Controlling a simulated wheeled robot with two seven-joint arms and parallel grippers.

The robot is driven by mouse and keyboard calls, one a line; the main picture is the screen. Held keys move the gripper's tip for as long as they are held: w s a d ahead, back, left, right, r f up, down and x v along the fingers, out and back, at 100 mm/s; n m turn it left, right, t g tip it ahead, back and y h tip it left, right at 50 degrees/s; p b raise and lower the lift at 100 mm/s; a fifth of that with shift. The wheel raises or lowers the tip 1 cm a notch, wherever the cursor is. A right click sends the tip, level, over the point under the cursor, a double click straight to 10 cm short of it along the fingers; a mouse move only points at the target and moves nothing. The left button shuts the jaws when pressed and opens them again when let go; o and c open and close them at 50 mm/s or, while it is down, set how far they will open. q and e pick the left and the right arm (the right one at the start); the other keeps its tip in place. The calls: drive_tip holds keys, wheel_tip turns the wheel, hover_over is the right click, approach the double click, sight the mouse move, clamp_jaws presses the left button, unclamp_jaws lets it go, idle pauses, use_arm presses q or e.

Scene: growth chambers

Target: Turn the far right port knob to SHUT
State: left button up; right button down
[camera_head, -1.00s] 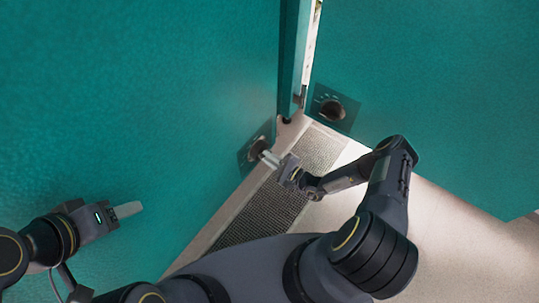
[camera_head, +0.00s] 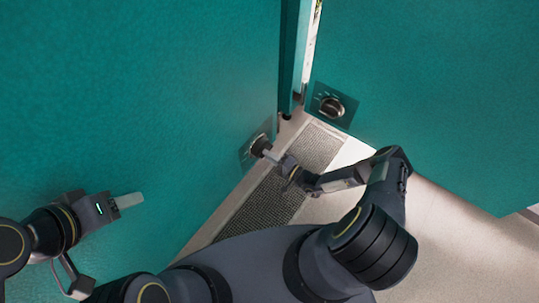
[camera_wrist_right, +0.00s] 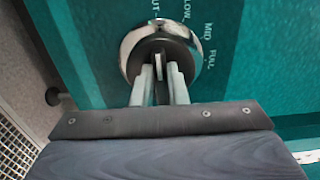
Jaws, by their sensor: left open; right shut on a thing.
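In the head view, one port knob (camera_head: 260,145) sits on a dark plate low on the left teal panel. My right gripper (camera_head: 268,154) is at it. In the right wrist view, this knob (camera_wrist_right: 160,45) is dark with a shiny ring, and the fingers of my right gripper (camera_wrist_right: 160,82) are shut on its raised grip bar. The bar stands about upright in the picture. Labels LOW, MID and FULL run round the right side; a cut-off label ending in UT is above. A second knob (camera_head: 332,106) is on the right panel. My left gripper (camera_head: 128,200) is open and empty, left of it all.
A teal door edge (camera_head: 293,60) stands between the two panels. A dark grated strip (camera_head: 265,205) lies in the pale floor below the left panel. Pale floor (camera_head: 460,240) is clear at the lower right.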

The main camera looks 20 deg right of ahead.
drive_tip(key=shift+s+f, duration=0.1)
drive_tip(key=shift+f, duration=0.05)
drive_tip(key=c, duration=1.4)
unclamp_jaws()
drive_tip(key=shift+c, duration=0.2)
drive_tip(key=p+v, duration=0.1)
drive_tip(key=v, duration=0.6)
drive_tip(key=shift+s+d, duration=0.25)
drive_tip(key=shift+s, duration=0.05)
